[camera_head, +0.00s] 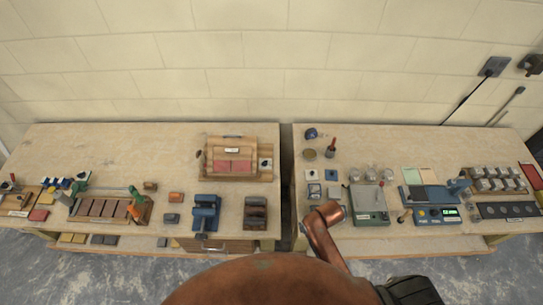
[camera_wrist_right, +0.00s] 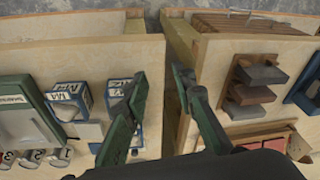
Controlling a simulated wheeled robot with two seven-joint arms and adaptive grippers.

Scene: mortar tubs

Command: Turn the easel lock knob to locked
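A wooden frame (camera_head: 210,155) with a red two-part panel (camera_head: 233,167) stands at the back right of the left bench; it looks like the easel. A small dark knob (camera_head: 265,162) on a pale plate sits at its right side. It is too small to read its setting. My right gripper (camera_wrist_right: 159,76) shows in the right wrist view with its two green fingers apart and nothing between them. It is over the gap between the two benches, apart from the frame. The knob is not recognizable in that view. My left gripper is not in view.
On the left bench a blue device (camera_head: 205,213) and a dark stacked rack (camera_head: 256,212) stand in front of the frame. The right bench holds a grey scale (camera_head: 369,203), tubs and a blue unit (camera_head: 437,215). The left bench's back left is clear.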

